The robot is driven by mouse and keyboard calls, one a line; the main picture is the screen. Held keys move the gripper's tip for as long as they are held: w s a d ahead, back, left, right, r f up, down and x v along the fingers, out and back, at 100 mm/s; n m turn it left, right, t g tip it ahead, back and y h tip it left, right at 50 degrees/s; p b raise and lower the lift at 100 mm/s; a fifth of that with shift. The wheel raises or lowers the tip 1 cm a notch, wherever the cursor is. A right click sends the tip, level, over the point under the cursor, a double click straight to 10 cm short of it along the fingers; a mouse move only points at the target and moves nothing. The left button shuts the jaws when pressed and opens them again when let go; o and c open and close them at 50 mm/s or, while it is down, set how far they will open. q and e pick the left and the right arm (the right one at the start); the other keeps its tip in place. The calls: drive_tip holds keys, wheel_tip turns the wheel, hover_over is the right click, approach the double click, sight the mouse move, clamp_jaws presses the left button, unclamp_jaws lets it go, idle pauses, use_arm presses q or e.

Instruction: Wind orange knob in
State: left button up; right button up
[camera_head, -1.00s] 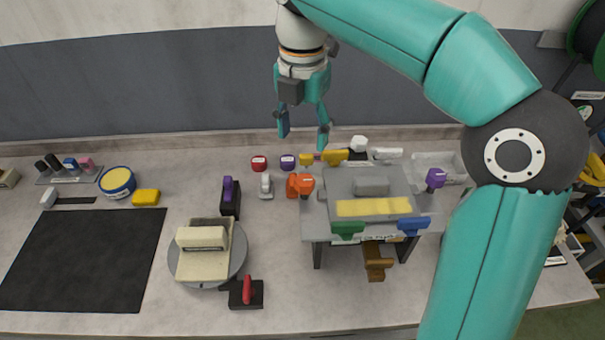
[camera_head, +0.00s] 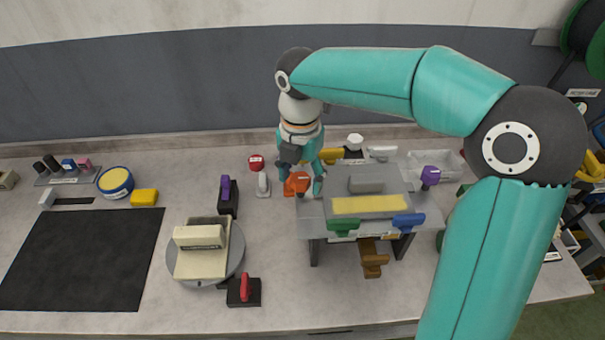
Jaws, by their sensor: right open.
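The orange knob (camera_head: 297,184) sits at the left side of a grey raised table-like fixture (camera_head: 312,226) with a yellow strip on top. My right gripper (camera_head: 303,186) points down at the knob from above and behind. Its fingers are apart, one near the knob's left rear and one by its right side. Whether they touch the knob cannot be told. My left gripper is not in view.
A grey-white lever (camera_head: 263,184) stands just left of the orange knob. A round turntable (camera_head: 238,256) carries a beige block. A black mat (camera_head: 80,258) lies at left.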

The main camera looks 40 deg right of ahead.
drive_tip(key=c, duration=1.1)
drive_tip(key=shift+d, duration=0.15)
drive_tip(key=shift+c, duration=0.3)
drive_tip(key=shift+s, duration=0.1)
